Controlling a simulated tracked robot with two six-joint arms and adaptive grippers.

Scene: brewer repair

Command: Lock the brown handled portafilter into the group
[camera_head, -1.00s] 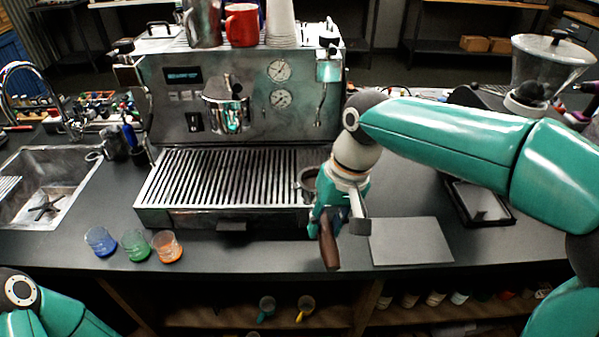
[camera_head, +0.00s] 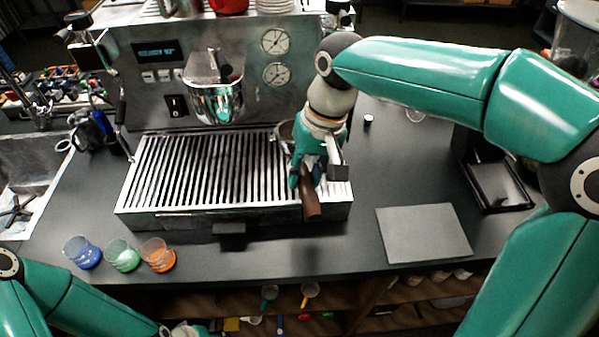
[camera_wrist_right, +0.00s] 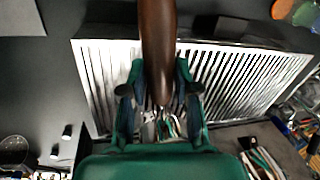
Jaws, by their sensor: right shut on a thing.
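The brown handled portafilter (camera_head: 311,204) is in my right gripper (camera_head: 306,181). In the head view its brown handle points toward the counter's front, and its metal basket shows partly behind the gripper, over the right end of the drip tray. In the right wrist view the handle (camera_wrist_right: 157,45) runs up between the fingers of my right gripper (camera_wrist_right: 158,95), which is shut on it. The group (camera_head: 216,100) is the chrome head on the machine's front, up and left of the portafilter and apart from it. My left arm shows at the lower left; its jaws are not clear.
The slatted drip tray (camera_head: 165,180) lies under the group. Blue (camera_head: 82,253), green (camera_head: 123,256) and orange (camera_head: 158,255) glasses stand at the counter's front left. A grey mat (camera_head: 424,233) lies to the right. The counter between the mat and the drip tray is clear.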

